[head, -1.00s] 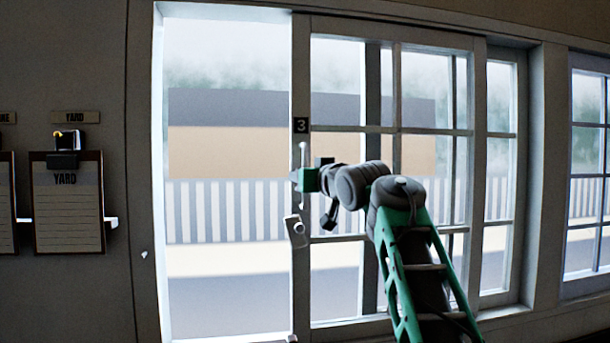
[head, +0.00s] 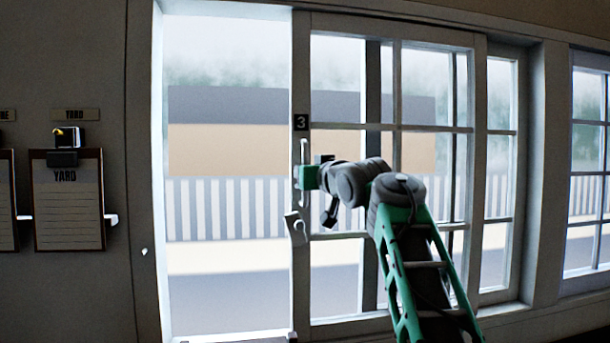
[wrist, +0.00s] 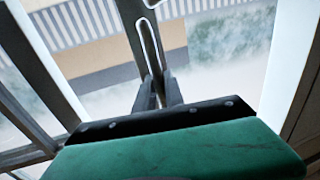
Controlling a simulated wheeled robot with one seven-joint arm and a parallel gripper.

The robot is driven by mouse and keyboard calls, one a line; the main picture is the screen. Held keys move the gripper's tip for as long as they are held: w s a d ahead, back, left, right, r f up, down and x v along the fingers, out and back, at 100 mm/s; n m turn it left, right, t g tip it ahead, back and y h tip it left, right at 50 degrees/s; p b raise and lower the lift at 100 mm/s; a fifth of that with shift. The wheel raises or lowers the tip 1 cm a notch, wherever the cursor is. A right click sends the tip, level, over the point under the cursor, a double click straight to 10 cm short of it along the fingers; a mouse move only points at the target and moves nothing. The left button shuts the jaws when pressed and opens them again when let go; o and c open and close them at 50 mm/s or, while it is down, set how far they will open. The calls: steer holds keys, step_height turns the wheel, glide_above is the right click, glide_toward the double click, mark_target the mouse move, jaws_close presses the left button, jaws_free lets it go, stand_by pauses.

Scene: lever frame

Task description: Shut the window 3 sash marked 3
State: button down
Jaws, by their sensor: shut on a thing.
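The window 3 sash (head: 301,270) is a white-grey framed panel with a dark plate marked 3 (head: 301,122) on its left stile. It stands slid to the right, with a wide open gap on its left. A slim upright pull handle (head: 303,152) is on that stile, below the plate. My gripper (head: 299,177) is at the handle and shut on it. In the wrist view the two fingers (wrist: 158,92) close around the bar-like handle (wrist: 150,45). A small latch-like fitting (head: 296,227) sits lower on the stile.
The left jamb (head: 146,200) borders the open gap and carries a small white peg (head: 144,252). A clipboard labelled YARD (head: 67,200) hangs on the wall to the left. Another window (head: 587,170) stands at the right.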

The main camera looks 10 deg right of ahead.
stand_by(0.8)
steer(key=a+p, duration=0.8)
steer(key=a, duration=2.4)
steer(key=shift+a+r+p, duration=0.2)
steer(key=shift+a+p, duration=0.1)
steer(key=shift+p, duration=0.1)
steer(key=shift+s, duration=0.1)
steer(key=c, duration=1.8)
jaws_free()
steer(key=shift+a, duration=0.1)
steer(key=shift+o, duration=1.4)
steer(key=shift+a+f, duration=0.1)
steer(key=shift+a, duration=0.1)
steer(key=shift+o, duration=0.4)
steer(key=shift+d, duration=0.15)
